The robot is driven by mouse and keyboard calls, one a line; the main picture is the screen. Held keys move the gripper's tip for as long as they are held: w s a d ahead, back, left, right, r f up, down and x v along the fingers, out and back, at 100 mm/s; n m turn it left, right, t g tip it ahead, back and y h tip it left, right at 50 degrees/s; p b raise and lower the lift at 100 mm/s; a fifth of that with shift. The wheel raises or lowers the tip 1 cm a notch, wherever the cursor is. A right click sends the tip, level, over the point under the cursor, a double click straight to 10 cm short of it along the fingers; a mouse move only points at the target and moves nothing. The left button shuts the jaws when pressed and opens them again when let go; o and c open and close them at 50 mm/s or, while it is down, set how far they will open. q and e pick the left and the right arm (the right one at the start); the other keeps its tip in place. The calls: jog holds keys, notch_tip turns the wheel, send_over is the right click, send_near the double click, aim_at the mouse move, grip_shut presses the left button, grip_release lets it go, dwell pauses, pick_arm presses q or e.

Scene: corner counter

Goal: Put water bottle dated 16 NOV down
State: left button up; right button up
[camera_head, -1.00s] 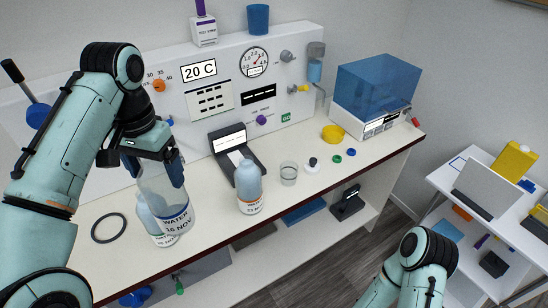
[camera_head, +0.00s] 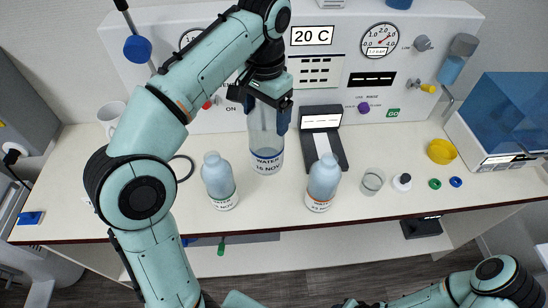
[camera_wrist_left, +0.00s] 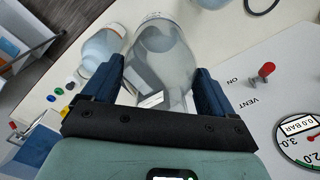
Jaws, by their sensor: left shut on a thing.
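My left gripper (camera_head: 268,120) is shut on a clear water bottle (camera_head: 266,148) with a blue-edged label that reads WATER and, it seems, 16 NOV. The bottle is upright, at the counter's back, between and behind two other bottles. I cannot tell whether its base touches the counter (camera_head: 270,205). In the left wrist view the same bottle (camera_wrist_left: 160,58) sits between the two blue fingers (camera_wrist_left: 155,95). One water bottle (camera_head: 218,182) with a green-edged label stands front left, and another (camera_head: 322,182) with an orange-edged label front right. My right gripper is not seen.
A black printer-like device (camera_head: 322,135) stands close to the right of the held bottle. A beaker (camera_head: 372,182), a black-topped piece (camera_head: 402,182), small rings and a yellow dish (camera_head: 441,151) lie further right. A dark ring (camera_head: 182,168) lies left. The control panel (camera_head: 330,70) rises behind.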

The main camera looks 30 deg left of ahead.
aim_at(267, 160)
pick_arm(q)
jog(key=f+b, duration=0.1)
jog(key=f, duration=0.6)
jog(key=f+b, duration=0.1)
jog(key=f, duration=0.3)
jog(key=shift+s+f+b, duration=0.25)
jog(key=shift+f+b, duration=0.05)
jog(key=shift+w+f, duration=0.2)
jog(key=shift+f, duration=0.05)
notch_tip(267, 160, down, 4)
jog(key=shift+w+r+b, duration=0.15)
jog(key=shift+r+b, duration=0.05)
jog(key=shift+b, duration=0.15)
jog(key=shift+f, duration=0.3)
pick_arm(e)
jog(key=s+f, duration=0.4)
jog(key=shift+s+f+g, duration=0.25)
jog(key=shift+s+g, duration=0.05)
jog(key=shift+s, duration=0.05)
